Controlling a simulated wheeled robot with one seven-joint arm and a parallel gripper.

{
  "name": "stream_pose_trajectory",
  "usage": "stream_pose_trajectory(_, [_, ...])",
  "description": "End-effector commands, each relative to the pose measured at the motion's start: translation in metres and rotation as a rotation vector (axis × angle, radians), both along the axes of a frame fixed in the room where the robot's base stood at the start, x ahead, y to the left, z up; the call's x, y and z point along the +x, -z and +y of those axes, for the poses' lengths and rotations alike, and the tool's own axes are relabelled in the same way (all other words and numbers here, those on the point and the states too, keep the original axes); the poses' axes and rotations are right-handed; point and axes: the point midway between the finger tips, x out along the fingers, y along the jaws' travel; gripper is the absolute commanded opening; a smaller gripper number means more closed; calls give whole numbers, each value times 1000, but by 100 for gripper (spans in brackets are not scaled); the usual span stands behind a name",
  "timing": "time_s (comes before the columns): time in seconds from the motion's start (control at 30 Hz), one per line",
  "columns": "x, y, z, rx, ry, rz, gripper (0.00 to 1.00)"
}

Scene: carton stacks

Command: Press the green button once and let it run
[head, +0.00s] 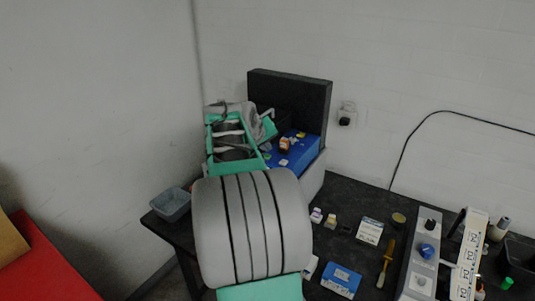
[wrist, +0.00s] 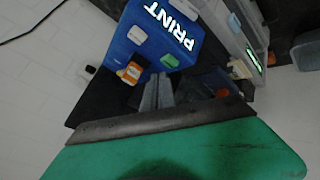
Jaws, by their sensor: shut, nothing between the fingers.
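The blue panel marked PRINT (wrist: 165,22) fills the upper middle of the wrist view. A small green button (wrist: 170,61) sits on its lower part, next to an orange and white piece (wrist: 131,73).
A black upright board (head: 300,92) stands behind the panel. The dark table (head: 350,190) holds small bottles (head: 330,221), a label card (head: 369,231), a blue box (head: 341,279), a screwdriver (head: 385,264) and a grey control box (head: 420,255). A grey bin (head: 171,204) sits at the left corner.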

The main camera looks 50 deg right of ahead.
Motion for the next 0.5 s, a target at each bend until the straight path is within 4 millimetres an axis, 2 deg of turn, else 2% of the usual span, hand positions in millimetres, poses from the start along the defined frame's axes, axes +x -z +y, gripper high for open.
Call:
stream_pose_trajectory(0.27, [0,-1,0,-1,-1,-1,0])
stream_pose_trajectory(0.5, [0,-22,0,-1,0,0,0])
